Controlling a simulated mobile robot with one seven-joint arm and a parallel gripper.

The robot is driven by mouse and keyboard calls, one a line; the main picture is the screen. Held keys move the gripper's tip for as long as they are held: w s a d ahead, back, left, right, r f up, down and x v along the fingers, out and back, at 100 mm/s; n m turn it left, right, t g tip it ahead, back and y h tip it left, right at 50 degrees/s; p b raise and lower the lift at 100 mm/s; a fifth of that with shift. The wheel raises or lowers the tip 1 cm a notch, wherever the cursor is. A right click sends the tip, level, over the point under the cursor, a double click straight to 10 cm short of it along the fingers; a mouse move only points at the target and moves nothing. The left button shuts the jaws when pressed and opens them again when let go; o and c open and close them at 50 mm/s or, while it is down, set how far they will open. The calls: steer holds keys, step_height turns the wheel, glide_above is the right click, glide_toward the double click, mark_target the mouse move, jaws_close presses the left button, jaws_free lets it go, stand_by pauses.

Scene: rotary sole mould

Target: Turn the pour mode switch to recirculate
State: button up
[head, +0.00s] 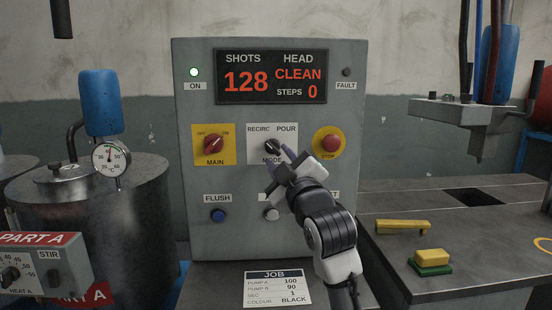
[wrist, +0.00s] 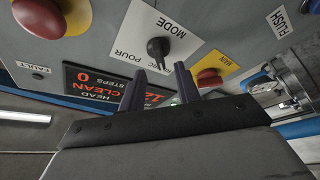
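The pour mode switch (head: 271,146) is a small black knob on a white plate marked RECIRC and POUR, in the middle of the grey control panel (head: 345,200). In the wrist view the knob (wrist: 158,47) stands just beyond my fingertips, roughly in line with the gap between them. I cannot tell surely which label it points to. My gripper (head: 280,163) is close in front of the plate, at the knob's lower right in the head view. In the wrist view my gripper (wrist: 159,72) is open, its two dark fingers apart with nothing between them.
The red MAIN knob (head: 213,145) is left of the mode plate and the red STOP button (head: 330,142) is right. The display (head: 272,77) reads CLEAN, 128 shots, steps 0.

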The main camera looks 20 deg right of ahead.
steer(key=b+v, duration=0.2)
steer(key=v, duration=0.8)
steer(key=shift+s, duration=0.2)
steer(key=shift+f, duration=0.1)
